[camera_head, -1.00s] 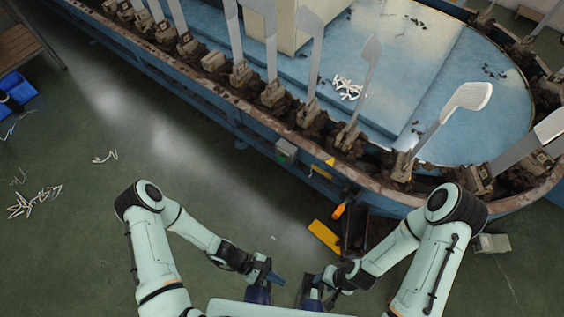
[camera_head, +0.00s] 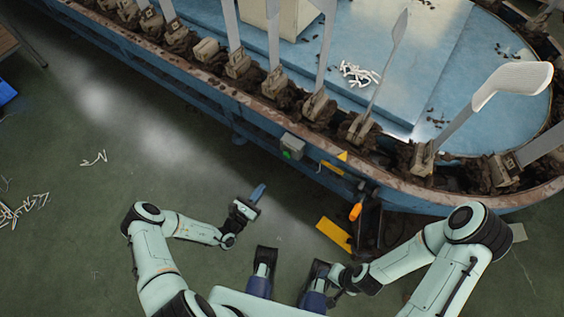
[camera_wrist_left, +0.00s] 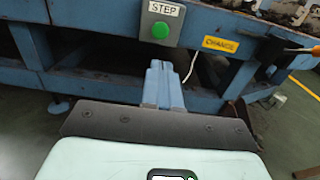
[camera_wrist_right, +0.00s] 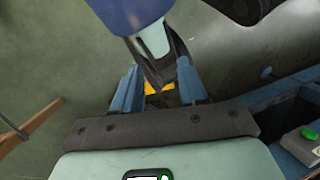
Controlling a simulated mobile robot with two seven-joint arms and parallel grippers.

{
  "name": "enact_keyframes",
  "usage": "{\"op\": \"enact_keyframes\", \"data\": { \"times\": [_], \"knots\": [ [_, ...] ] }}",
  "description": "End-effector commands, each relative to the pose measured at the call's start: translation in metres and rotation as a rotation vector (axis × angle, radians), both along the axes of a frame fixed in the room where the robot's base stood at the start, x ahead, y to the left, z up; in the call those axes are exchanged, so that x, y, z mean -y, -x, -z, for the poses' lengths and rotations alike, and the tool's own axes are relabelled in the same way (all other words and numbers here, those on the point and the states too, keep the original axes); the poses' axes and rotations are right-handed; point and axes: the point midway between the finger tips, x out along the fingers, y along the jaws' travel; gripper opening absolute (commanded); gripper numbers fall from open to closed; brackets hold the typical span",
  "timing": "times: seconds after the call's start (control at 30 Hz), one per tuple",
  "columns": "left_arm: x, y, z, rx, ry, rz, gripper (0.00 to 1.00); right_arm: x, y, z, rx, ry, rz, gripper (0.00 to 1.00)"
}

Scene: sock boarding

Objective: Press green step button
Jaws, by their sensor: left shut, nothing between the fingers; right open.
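The green step button (camera_wrist_left: 160,30) sits on a grey box (camera_wrist_left: 143,22) labelled STEP, fixed to the side of the blue machine frame. In the head view the box (camera_head: 292,142) shows with the button (camera_head: 287,154) on its near face. My left gripper (camera_head: 258,192) is shut and empty, extended toward the machine. Its blue fingertips (camera_wrist_left: 159,68) are below the button in the left wrist view and apart from it. My right gripper (camera_wrist_right: 158,85) is open and empty, close to my body. The button (camera_wrist_right: 309,133) also shows at the right edge of the right wrist view.
The blue oval machine (camera_head: 150,66) carries several upright sock boards. A yellow CHANGE label (camera_wrist_left: 220,44) is right of the box. A yellow plate (camera_head: 333,235) and an orange handle (camera_head: 355,211) are right of my left gripper. Open green floor lies left.

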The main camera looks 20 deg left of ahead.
Motion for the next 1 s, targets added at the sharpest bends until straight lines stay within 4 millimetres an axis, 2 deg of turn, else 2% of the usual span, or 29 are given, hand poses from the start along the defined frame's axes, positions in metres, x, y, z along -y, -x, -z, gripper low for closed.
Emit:
{"op": "enact_keyframes", "data": {
  "times": [0.13, 0.27, 0.7, 0.83, 1.0],
  "knots": [
    [0.002, -0.003, 0.0, 0.0, 0.0, 0.003, 0.0, 0.0, 0.0, 0.001, 0.0, 0.0, 0.0, 0.43],
    [0.007, -0.016, 0.0, 0.002, -0.002, 0.004, 0.0, 0.0, -0.001, 0.003, 0.003, 0.001, 0.001, 0.43],
    [0.037, -0.101, 0.0, 0.003, -0.001, 0.005, 0.0, 0.012, -0.027, 0.027, 0.073, 0.034, 0.03, 0.43],
    [0.043, -0.119, -0.001, 0.001, -0.001, 0.004, 0.0, 0.015, -0.035, 0.033, 0.096, 0.044, 0.039, 0.43],
    [0.047, -0.13, -0.001, -0.001, 0.0, 0.004, 0.0, 0.018, -0.041, 0.037, 0.112, 0.052, 0.045, 0.43]
  ]
}}
